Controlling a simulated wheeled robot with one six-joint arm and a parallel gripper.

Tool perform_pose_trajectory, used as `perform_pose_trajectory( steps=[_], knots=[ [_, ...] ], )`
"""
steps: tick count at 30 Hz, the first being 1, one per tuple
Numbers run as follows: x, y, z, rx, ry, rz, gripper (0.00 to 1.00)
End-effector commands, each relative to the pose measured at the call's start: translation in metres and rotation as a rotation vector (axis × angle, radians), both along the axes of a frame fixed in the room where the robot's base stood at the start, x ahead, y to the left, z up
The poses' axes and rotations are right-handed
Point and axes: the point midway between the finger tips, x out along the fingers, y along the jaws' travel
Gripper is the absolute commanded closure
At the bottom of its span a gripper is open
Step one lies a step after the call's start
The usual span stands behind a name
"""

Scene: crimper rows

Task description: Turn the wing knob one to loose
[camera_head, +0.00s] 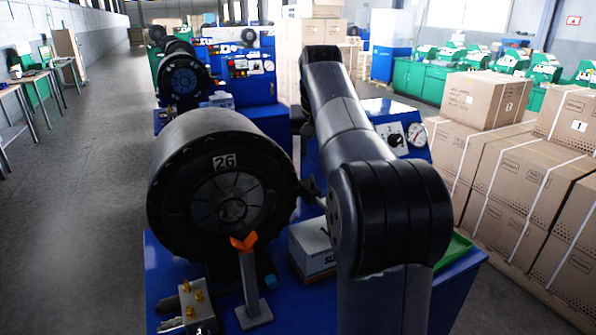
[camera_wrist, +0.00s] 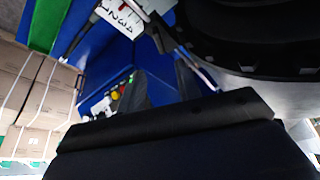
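A dark knob (camera_head: 395,140) on a pale square plate sits on the blue sloped panel behind my arm; I cannot tell whether it is wing knob one. The black round crimper head numbered 26 (camera_head: 224,163) stands left of my arm and fills the upper right of the wrist view (camera_wrist: 255,35). My gripper is mostly hidden behind my arm in the head view. In the wrist view, the two dark fingers of my gripper (camera_wrist: 166,85) stand apart with nothing seen between them. They point toward a blue machine. No finger is seen touching a knob.
A round gauge (camera_head: 416,134) is beside the dark knob. A white box (camera_head: 312,250) and an orange-topped post (camera_head: 244,243) stand on the blue bench (camera_head: 163,262). A brass-fitted block (camera_head: 193,303) is at front left. Strapped cartons (camera_head: 520,180) line the right; the left aisle is clear.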

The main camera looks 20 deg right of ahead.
Motion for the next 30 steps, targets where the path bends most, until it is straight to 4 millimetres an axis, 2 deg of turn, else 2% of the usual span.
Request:
perform_pose_trajectory(
  steps=[12, 16, 21, 30],
  knots=[
    [0.025, -0.009, -0.067, 0.001, 0.004, 0.000, 0.67],
    [0.031, -0.012, -0.083, 0.001, 0.004, 0.000, 0.67],
    [0.036, -0.014, -0.094, 0.001, 0.001, 0.000, 0.67],
    [0.036, -0.014, -0.096, 0.001, 0.000, 0.001, 0.67]
  ],
)
